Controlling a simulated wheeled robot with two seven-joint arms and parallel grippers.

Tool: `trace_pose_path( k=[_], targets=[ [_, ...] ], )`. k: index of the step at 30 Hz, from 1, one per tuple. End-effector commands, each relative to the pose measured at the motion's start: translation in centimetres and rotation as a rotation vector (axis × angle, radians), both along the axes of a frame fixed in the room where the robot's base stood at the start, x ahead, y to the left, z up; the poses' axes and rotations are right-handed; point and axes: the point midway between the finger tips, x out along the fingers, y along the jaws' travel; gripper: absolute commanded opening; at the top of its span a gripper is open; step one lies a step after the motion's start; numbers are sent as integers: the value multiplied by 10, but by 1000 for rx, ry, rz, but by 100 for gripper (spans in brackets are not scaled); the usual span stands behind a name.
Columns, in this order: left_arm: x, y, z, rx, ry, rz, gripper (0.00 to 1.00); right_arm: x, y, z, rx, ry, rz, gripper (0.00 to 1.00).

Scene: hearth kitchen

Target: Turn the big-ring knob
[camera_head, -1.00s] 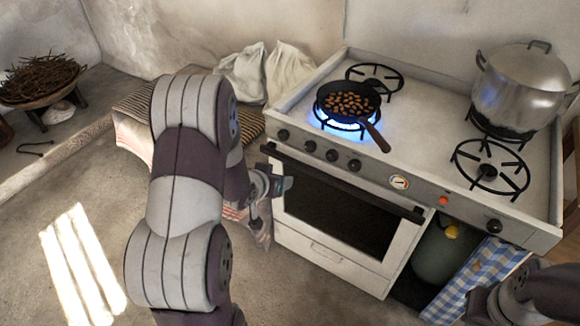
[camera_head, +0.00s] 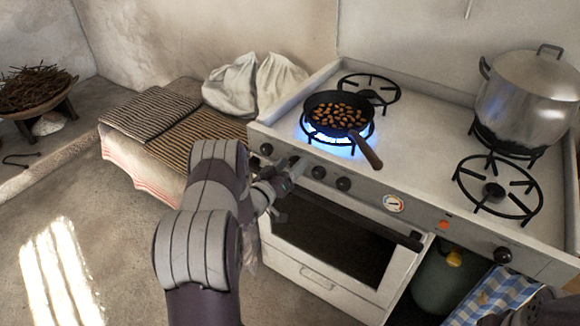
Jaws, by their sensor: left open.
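The white stove's (camera_head: 412,135) front panel carries a row of dark knobs. The leftmost knob (camera_head: 266,149) is clear of my arm. The second knob from the left is largely hidden at my left gripper (camera_head: 293,168), which is open at the panel; I cannot tell whether it touches the knob. Two more knobs, one (camera_head: 318,172) just right of the gripper and another (camera_head: 343,184), are in plain view. A separate knob (camera_head: 503,254) sits at the far right. Which one is the big-ring knob is not marked. My right gripper is out of view.
A large steel pot (camera_head: 530,100) stands at the back right. The oven door handle (camera_head: 350,217) runs below the knobs. The front right burner (camera_head: 496,190) is empty.

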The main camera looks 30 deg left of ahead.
Motion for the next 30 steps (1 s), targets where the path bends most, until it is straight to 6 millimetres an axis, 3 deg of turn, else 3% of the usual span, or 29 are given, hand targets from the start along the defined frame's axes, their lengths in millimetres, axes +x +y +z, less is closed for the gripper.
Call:
trace_pose_path(
  k=[8, 13, 23, 30],
  targets=[
    [3, 0, 0, 0, 0, 0, 67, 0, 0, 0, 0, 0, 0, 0],
    [2, 0, 0, 0, 0, 0, 11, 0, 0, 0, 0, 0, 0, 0],
    [2, 0, 0, 32, -3, 0, 11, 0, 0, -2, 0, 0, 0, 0],
    [2, -1, -1, 166, -13, 0, 11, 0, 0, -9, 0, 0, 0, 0]
  ],
)
